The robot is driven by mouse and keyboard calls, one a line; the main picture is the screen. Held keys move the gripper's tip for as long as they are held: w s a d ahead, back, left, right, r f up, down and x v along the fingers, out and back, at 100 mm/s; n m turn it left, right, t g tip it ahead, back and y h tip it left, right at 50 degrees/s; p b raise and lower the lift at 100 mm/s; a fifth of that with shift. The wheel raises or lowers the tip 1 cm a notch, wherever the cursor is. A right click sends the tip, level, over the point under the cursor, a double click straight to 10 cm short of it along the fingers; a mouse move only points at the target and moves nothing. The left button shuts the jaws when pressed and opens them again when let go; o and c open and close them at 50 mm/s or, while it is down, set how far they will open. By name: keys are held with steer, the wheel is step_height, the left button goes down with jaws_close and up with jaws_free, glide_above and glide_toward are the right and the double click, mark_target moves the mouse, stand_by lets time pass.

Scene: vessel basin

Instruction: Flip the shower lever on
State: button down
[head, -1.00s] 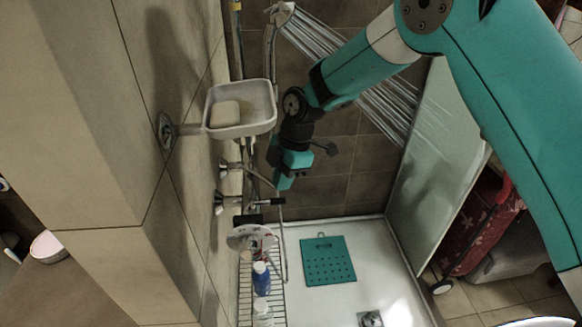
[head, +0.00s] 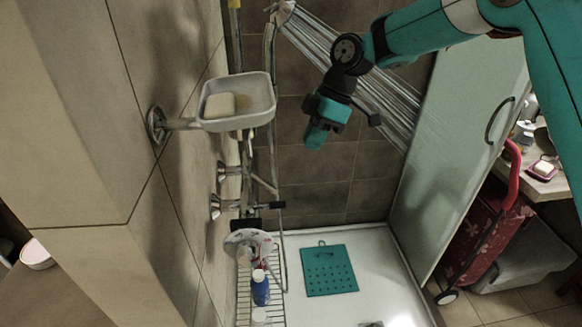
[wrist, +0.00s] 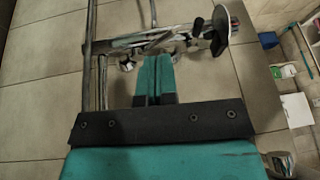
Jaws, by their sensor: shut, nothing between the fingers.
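Chrome shower fittings (head: 217,205) stick out from the left wall below the soap dish, with a dark handle-like part (head: 270,205) beside them. I cannot tell for sure which part is the lever. The shower head (head: 281,12) at the top sprays streaks of water (head: 345,70) down to the right. My gripper (head: 316,137) is shut and empty, in the air right of the fittings and apart from them. In the wrist view, its teal fingers (wrist: 154,62) are together, pointing at a metal bar (wrist: 150,42) with a dark part (wrist: 199,27) at its right.
A soap dish (head: 262,116) juts from the left wall near my gripper. A wire rack (head: 244,290) with bottles stands low by that wall. A teal mat (head: 330,270) lies on the white shower floor. A glass panel (head: 455,150) closes the right side.

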mark_target(260, 181)
step_height(260, 181, down, 3)
steer(key=w+d+m+t+y, duration=0.1)
steer(key=w+d+m+y, duration=0.15)
steer(key=m, duration=0.65)
steer(key=s+a+f+p, duration=0.3)
steer(key=a+f+p, duration=0.2)
steer(key=a+f, duration=0.2)
steer(key=shift+a+m+y, duration=0.3)
steer(key=shift+a+y, duration=0.15)
steer(key=shift+a, duration=0.8)
